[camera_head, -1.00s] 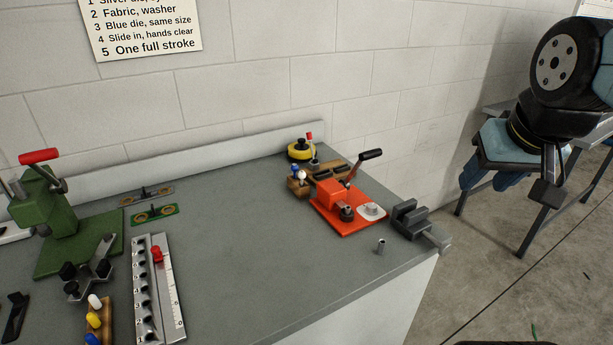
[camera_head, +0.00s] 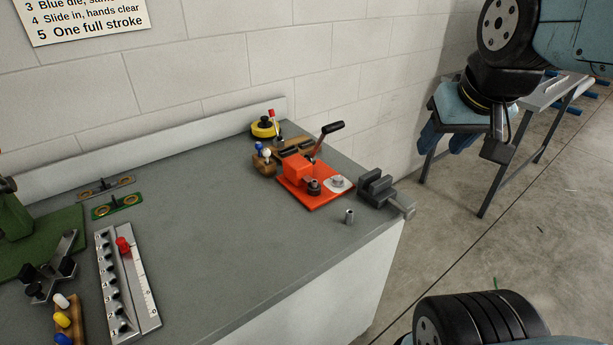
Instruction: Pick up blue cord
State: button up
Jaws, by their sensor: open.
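I cannot make out a blue cord anywhere in this view. My gripper (camera_head: 445,143) hangs at the upper right, in front of a grey metal table. Its blue fingers point down and stand apart, with nothing seen between them. It is to the right of the workbench, and its height over the floor is hard to judge.
The workbench (camera_head: 225,255) holds a red lever press (camera_head: 305,180), a grey vise (camera_head: 382,190), a small metal cylinder (camera_head: 349,216), a yellow-and-black round item (camera_head: 265,128) and a numbered rail (camera_head: 128,280). The grey table (camera_head: 552,95) stands behind my arm.

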aim_at(258, 146)
jog(key=z, duration=1.15)
jog(key=i, duration=0.1)
jog(key=u, duration=3.3)
jog(key=k, duration=0.85)
jog(key=z, duration=1.05)
jog(key=i, duration=0.4)
